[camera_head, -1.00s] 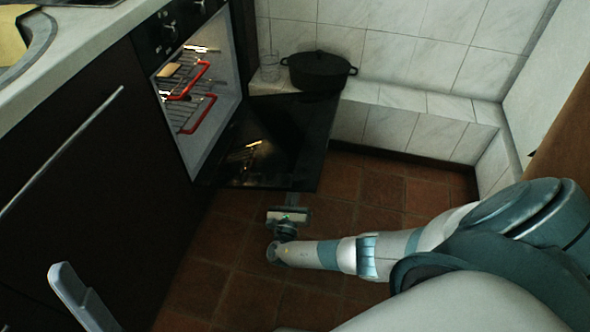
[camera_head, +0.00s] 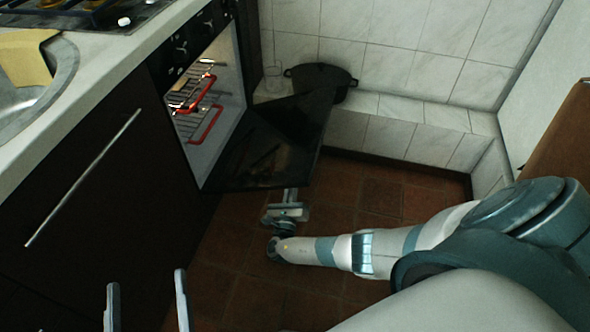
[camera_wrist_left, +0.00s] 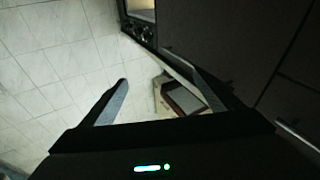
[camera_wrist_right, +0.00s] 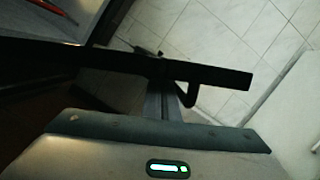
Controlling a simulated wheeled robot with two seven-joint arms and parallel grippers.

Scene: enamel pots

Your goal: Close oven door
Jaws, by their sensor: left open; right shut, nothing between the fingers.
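The oven door (camera_head: 275,145) is a dark panel hinged low on the lit oven (camera_head: 205,105). It hangs open, tilted outward over the floor. My right gripper (camera_head: 290,193) is at the underside of the door's near edge, with its tips partly hidden by the door. In the right wrist view, its closed fingers (camera_wrist_right: 160,100) reach up to the dark door edge (camera_wrist_right: 210,75), beside the bent end of the handle (camera_wrist_right: 188,96); contact is unclear. My left gripper (camera_head: 147,285) is open and empty before the dark cabinet; it also shows in the left wrist view (camera_wrist_left: 145,68).
Red-handled racks (camera_head: 205,115) are inside the oven. The counter (camera_head: 95,75) with sink is at left. The tiled floor right of the door is clear.

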